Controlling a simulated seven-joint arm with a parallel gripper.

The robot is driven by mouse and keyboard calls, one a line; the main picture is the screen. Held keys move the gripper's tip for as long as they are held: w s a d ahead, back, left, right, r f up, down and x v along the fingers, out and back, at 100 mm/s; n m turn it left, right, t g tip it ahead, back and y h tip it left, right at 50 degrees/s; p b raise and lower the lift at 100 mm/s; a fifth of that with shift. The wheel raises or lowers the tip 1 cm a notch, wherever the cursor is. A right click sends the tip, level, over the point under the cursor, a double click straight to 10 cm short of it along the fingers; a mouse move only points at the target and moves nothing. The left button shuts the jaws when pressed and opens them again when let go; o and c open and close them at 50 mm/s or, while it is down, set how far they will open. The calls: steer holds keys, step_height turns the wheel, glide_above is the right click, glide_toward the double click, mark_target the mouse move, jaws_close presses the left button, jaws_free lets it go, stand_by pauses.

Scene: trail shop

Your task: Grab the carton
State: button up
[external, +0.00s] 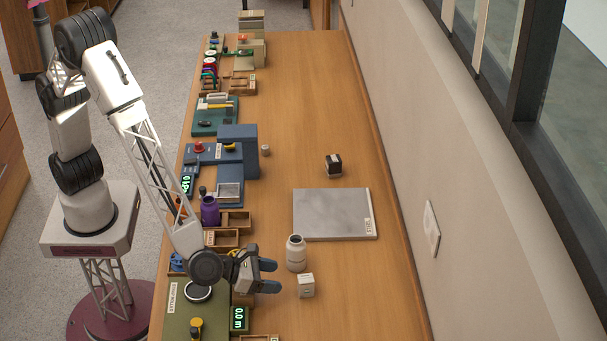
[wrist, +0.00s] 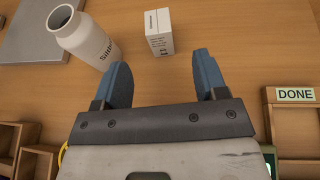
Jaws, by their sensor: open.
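The carton is a small white box (external: 306,286) with dark print, standing on the wooden bench just right of my gripper. It also shows in the wrist view (wrist: 158,32), beyond the fingertips and between their lines, apart from both fingers. My gripper (external: 268,276) is open and empty, with two blue fingers pointing toward the carton side. In the wrist view its fingertips (wrist: 161,72) frame bare wood.
A white bottle (external: 296,254) stands close behind the carton, near the left finger in the wrist view (wrist: 88,40). A grey plate (external: 332,214) and a dark block (external: 333,165) lie farther back. Wooden trays (external: 234,220) line the left side. Wood right of the carton is clear.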

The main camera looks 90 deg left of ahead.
mark_target(310, 282)
steer(key=shift+x, duration=2.85)
steer(key=shift+x, duration=2.6)
steer(key=shift+a, duration=0.1)
steer(key=c, duration=1)
steer(key=shift+r, duration=5)
